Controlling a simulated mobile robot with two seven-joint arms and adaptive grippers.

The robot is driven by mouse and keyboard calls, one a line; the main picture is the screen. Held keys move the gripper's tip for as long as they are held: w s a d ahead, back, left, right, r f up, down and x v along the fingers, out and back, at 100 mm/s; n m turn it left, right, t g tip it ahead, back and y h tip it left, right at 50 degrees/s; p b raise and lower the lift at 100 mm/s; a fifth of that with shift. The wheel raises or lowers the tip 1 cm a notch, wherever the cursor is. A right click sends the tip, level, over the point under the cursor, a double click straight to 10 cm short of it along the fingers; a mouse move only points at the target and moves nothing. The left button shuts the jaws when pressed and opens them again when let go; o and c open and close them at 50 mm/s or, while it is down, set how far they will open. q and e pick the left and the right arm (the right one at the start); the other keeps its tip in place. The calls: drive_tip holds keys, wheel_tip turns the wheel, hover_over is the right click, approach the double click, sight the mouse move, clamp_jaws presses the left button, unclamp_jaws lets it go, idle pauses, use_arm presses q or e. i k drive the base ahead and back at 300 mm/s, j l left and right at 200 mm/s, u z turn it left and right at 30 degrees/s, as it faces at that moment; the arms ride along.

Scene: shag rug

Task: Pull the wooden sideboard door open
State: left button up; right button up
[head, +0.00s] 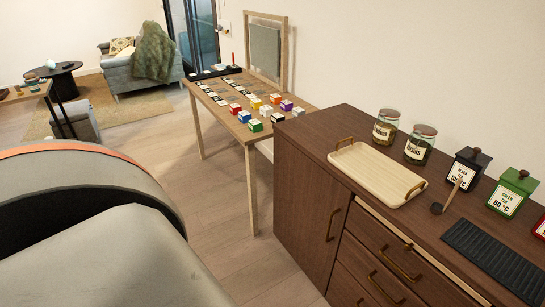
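The dark wooden sideboard (345,130) stands at the right of the head view. Its door (303,205) is at the left end of its front and looks closed. A bronze vertical handle (332,225) sits near the door's right edge. To the right of the door are drawers (378,262) with bronze handles; a pale strip shows along the top drawer's upper edge. Neither gripper is in view. A large grey and black rounded part of mine fills the lower left and hides the floor there.
On the sideboard top are a wooden tray (412,190), glass jars (386,127), tea tins (467,168), a scoop (438,208) and a black ribbed mat (495,258). A light wooden table (247,137) with colourful boxes stands beyond. Floor (225,215) before the door is clear.

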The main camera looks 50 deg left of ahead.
sight(311, 206)
drive_tip(key=u, duration=1.25)
drive_tip(key=l+z, duration=0.35)
drive_tip(key=l, duration=0.65)
drive_tip(key=k, duration=0.1)
